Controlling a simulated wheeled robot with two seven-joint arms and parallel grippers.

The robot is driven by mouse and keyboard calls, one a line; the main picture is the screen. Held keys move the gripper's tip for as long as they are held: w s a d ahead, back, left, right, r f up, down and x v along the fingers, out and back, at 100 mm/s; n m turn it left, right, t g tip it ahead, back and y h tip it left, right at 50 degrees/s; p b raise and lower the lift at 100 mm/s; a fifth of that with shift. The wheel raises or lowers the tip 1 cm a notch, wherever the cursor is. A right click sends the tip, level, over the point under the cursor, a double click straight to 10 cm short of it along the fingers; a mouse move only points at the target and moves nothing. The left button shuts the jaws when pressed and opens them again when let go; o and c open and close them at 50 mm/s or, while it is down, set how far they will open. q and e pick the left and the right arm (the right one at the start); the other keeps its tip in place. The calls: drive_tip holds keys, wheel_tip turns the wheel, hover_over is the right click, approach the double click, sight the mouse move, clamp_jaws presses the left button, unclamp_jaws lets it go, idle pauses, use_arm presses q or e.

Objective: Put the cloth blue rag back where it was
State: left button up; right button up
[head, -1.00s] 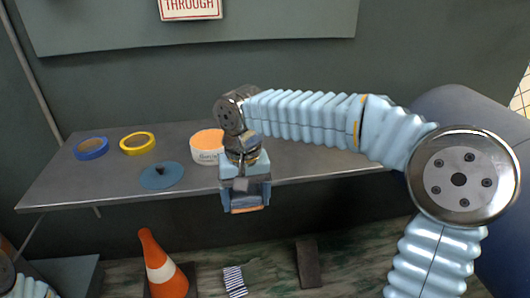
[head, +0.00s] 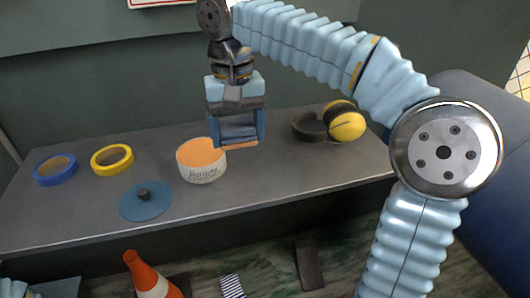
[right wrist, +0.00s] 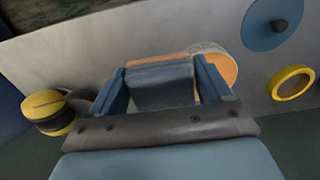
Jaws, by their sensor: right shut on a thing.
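My right gripper (head: 237,140) is shut on the blue rag (head: 238,131), a blue-grey piece with an orange lower edge. It holds the rag above the grey shelf (head: 290,178), just right of a white tub with an orange top (head: 202,161). In the right wrist view the rag (right wrist: 163,88) fills the space between the two blue fingers. I cannot tell whether the rag touches the shelf. My left gripper is out of view; only a bit of my left arm shows at the lower left corner.
On the shelf lie blue tape (head: 55,178), yellow tape (head: 112,167), a round blue lid with a dark knob (head: 146,209) and yellow earmuffs (head: 346,125). Shelf between tub and earmuffs looks clear. Below are an orange cone (head: 144,272), a striped cloth (head: 232,286) and a dark block (head: 309,266).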

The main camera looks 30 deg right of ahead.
hover_over(268, 164)
drive_tip(key=f, duration=0.7)
drive_tip(key=shift+s+a+b, duration=0.1)
drive_tip(key=shift+a+b, duration=0.2)
drive_tip(key=shift+b, duration=0.05)
drive_tip(key=shift+d+f, duration=0.15)
drive_tip(key=shift+f, duration=0.8)
drive_tip(key=shift+d+f, duration=0.15)
drive_tip(key=shift+f, duration=0.75)
drive_tip(key=o, duration=0.7)
drive_tip(key=shift+f, duration=0.1)
drive_tip(key=o, duration=0.3)
drive_tip(key=shift+o, duration=0.2)
wheel_tip(268, 164, up, 12)
drive_tip(key=p, duration=0.2)
